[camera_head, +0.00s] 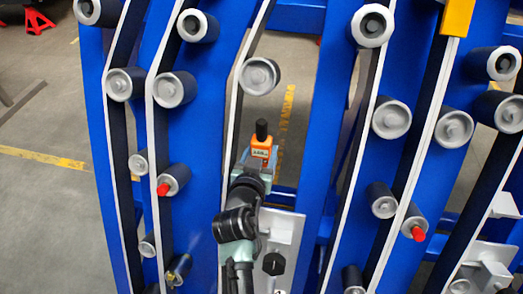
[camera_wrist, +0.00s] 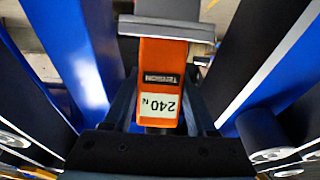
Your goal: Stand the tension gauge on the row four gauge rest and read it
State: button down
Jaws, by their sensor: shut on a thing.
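The tension gauge (camera_head: 261,150) is a small orange box with a black knob above it, in the middle of the head view. In the wrist view the gauge (camera_wrist: 162,62) fills the centre, with a black "TENSION" label and a white panel that reads 240 N upside down. My gripper (camera_head: 256,167) is shut on the gauge; its dark fingers (camera_wrist: 160,105) lie on both sides of it. A grey block with a pale edge (camera_wrist: 167,24) shows beyond the gauge's far end. I cannot tell whether they touch, or whether this is the row four gauge rest.
Blue upright panels (camera_head: 320,130) flank my arm, with white-edged dark belts and several grey rollers (camera_head: 259,75). Red-tipped rollers (camera_head: 168,186) stand at left and right. A yellow block (camera_head: 457,17) is at top right. A pale plate (camera_head: 284,235) lies beside my arm.

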jog(key=shift+c, duration=0.8)
grip_release()
jog(key=shift+o, duration=0.2)
jog(key=shift+f, duration=0.1)
jog(key=shift+f, duration=0.1)
jog(key=shift+s, duration=0.1)
jog(key=v, duration=1.3)
jog(key=shift+b, duration=0.45)
